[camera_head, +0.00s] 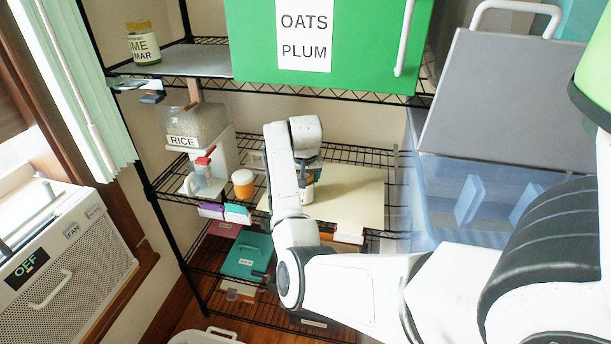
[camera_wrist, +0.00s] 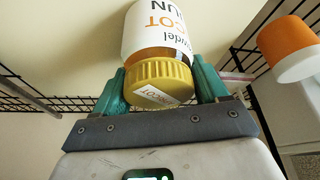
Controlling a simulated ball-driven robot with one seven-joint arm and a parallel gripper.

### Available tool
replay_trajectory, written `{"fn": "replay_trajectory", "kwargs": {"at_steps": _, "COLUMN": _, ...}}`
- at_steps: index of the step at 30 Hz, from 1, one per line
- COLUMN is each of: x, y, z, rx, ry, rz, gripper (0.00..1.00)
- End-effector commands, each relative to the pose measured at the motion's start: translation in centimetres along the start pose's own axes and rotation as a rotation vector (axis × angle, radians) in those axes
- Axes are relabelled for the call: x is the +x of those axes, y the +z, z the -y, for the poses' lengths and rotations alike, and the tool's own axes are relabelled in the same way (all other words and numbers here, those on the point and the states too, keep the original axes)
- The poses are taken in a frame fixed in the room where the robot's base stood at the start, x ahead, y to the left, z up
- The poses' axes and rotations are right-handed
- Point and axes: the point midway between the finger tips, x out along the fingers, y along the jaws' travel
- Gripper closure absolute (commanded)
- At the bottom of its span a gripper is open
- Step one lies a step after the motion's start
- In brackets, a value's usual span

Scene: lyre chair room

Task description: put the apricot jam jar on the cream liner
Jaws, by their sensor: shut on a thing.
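The apricot jam jar (camera_wrist: 158,45) has a yellow lid and a white label, partly cut off, reading "COT". My gripper (camera_wrist: 160,86) is shut on it, with a teal finger on either side near the lid. In the head view the jar (camera_head: 306,193) shows small below my gripper (camera_head: 308,178), which is partly hidden by my arm. The cream liner (camera_head: 352,196) lies flat on the middle wire shelf. The jar appears over or at the liner's left part. I cannot tell whether it touches.
An orange tub (camera_head: 243,183) with a white lid stands left of the jar. A green oats box (camera_head: 325,45) sits on the shelf above. A blue clear bin (camera_head: 480,195) is right. The liner's right part is clear.

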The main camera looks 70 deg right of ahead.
Motion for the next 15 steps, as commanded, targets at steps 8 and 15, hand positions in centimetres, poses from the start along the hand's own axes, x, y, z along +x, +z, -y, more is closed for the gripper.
{"fn": "replay_trajectory", "kwargs": {"at_steps": 8, "x": -0.03, "y": -0.03, "z": 0.09, "rx": 0.0, "ry": 0.0, "rz": -0.001, "gripper": 0.76}}
{"fn": "replay_trajectory", "kwargs": {"at_steps": 15, "x": -0.02, "y": -0.02, "z": 0.07, "rx": 0.0, "ry": 0.0, "rz": -0.001, "gripper": 0.11}}
